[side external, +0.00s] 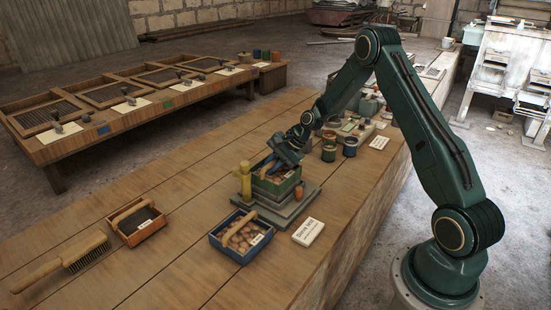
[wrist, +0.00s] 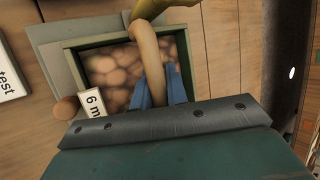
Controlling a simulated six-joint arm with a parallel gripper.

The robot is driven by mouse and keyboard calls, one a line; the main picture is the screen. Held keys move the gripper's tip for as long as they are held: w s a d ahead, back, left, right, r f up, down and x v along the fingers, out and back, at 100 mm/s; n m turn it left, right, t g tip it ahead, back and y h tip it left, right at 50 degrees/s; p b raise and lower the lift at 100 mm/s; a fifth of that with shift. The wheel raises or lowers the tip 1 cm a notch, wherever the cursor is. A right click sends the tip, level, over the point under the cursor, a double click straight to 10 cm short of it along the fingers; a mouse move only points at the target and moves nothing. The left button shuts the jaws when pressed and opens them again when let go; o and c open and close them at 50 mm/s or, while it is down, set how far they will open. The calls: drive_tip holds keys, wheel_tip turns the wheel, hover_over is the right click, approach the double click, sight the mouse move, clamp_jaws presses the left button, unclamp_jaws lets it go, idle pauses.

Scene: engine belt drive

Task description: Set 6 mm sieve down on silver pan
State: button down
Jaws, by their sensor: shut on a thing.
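The 6 mm sieve (side external: 283,186) is a green-framed box with a wooden bar handle, full of round brown stones. In the wrist view the sieve (wrist: 72,68) shows its stones and a white label reading "6 m". My gripper (side external: 287,162) is shut on its handle; the blue fingers (wrist: 160,92) straddle the wood in the wrist view. The sieve is over a grey stepped stand (side external: 290,212). The silver pan is mostly hidden under the sieve, and I cannot tell whether the two touch.
A yellow post (side external: 244,181) stands close to the sieve's left. A blue sieve of stones (side external: 237,247), a white card (side external: 308,232), an orange-brown sieve (side external: 140,226) and a brush (side external: 70,260) lie nearby. Small pots (side external: 350,146) stand behind.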

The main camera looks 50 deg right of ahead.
sight(271, 177)
idle(0.4)
drive_tip(key=c, duration=0.7)
unclamp_jaws()
drive_tip(key=shift+f, duration=0.1)
drive_tip(key=shift+c, duration=0.2)
drive_tip(key=shift+s, duration=0.1)
drive_tip(key=shift+f, duration=0.1)
wheel_tip(271, 177, up, 9)
idle(0.7)
drive_tip(key=shift+r, duration=0.25)
